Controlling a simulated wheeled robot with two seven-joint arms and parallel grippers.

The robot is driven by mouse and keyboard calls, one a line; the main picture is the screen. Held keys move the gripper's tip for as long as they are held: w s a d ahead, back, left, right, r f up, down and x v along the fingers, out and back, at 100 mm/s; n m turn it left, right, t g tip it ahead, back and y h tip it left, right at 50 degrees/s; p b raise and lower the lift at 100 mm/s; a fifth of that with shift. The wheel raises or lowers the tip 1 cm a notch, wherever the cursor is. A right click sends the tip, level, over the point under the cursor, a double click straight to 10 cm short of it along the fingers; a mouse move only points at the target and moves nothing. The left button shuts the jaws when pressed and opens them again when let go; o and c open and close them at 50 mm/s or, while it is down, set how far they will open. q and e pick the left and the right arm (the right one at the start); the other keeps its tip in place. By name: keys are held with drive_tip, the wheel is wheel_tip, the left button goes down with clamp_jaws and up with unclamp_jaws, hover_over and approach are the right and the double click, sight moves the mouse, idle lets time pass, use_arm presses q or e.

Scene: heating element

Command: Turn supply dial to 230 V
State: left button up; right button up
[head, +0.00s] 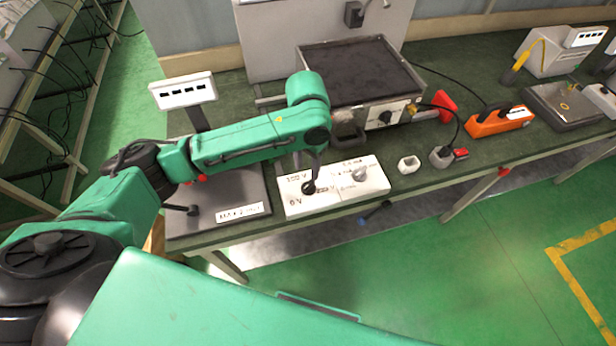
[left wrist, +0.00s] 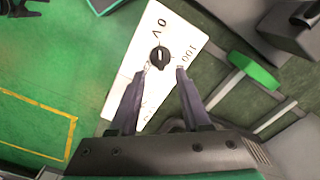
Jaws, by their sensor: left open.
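The white supply box (head: 334,196) lies at the table's front edge, with "100 V", "0 V" and a partly covered "230 V" printed on it. Its black dial (head: 309,187) is at the left half; a grey knob (head: 358,174) is at the right. In the left wrist view the black dial (left wrist: 160,57) shows a short white mark; "0 V" is above it and "100" to its right. Which label the mark meets is unclear. My left gripper (left wrist: 163,71) is open, its fingertips either side of the dial's near edge, with gaps visible. Contact cannot be told. My right gripper is out of view.
A dark-topped hot plate (head: 360,70) stands behind the box. A grey stand with a display (head: 183,92) is at the left. A small white block (head: 408,165), a grey socket block (head: 441,157) and an orange device (head: 500,121) stand to the right. Cables cross the table there.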

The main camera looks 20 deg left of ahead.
use_arm(q)
hover_over(308, 185)
drive_tip(key=f, duration=0.4)
drive_tip(key=shift+s+f, duration=0.25)
drive_tip(key=shift+f, duration=0.1)
drive_tip(key=f, duration=0.1)
drive_tip(key=w+f, duration=0.1)
drive_tip(key=f, duration=0.1)
drive_tip(key=shift+f, duration=0.3)
drive_tip(key=shift+s+r, duration=0.1)
drive_tip(key=shift+s, duration=0.15)
drive_tip(key=shift+c, duration=0.9)
clamp_jaws()
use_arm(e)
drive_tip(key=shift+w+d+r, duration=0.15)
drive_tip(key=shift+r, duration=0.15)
use_arm(q)
drive_tip(key=shift+p, duration=0.45)
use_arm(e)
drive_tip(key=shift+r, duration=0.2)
